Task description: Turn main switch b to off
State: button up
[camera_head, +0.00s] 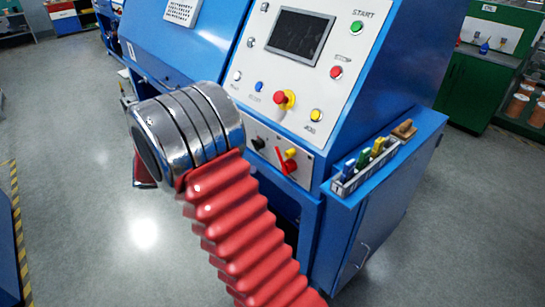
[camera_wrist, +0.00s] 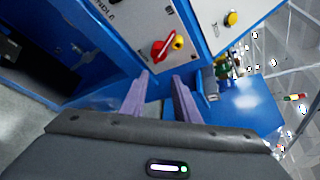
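A red rotary switch (camera_head: 288,163) with a yellow part beside it sits on the small lower panel of the blue machine. The red switch also shows in the wrist view (camera_wrist: 160,51), its handle slanting up to the right, with the yellow part (camera_wrist: 178,42) at its right. I cannot read which label belongs to it. My gripper (camera_wrist: 159,80) is open and empty, its two fingers pointing toward the panel. The fingertips appear just below the red switch in the picture, apart from it. In the head view my arm hides the gripper.
A black knob (camera_head: 258,143) is left of the switch. A tool tray (camera_head: 362,178) stands on the blue cabinet at right. The grey floor at left is clear.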

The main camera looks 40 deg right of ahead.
jog(key=s+a+r+m+y, duration=0.1)
jog(key=s+m, duration=0.1)
jog(key=s+a+r+m+y, duration=0.1)
jog(key=s+m, duration=0.1)
jog(key=s+a+r+m+t+y, duration=0.1)
jog(key=m, duration=0.1)
jog(key=shift+s+a+r+y, duration=0.1)
jog(key=shift+s+a+y, duration=0.05)
jog(key=shift+s+y, duration=0.2)
grip_shut()
jog(key=s+a+r+m+t+y, duration=0.3)
jog(key=s+a+m+t+y, duration=0.1)
jog(key=a+m, duration=0.5)
jog(key=s+a+r+m+t+y, duration=0.3)
jog(key=s+a+m+t+y, duration=0.2)
jog(key=s+a+m, duration=0.4)
jog(key=shift+m+y, duration=0.35)
jog(key=shift+m, duration=0.15)
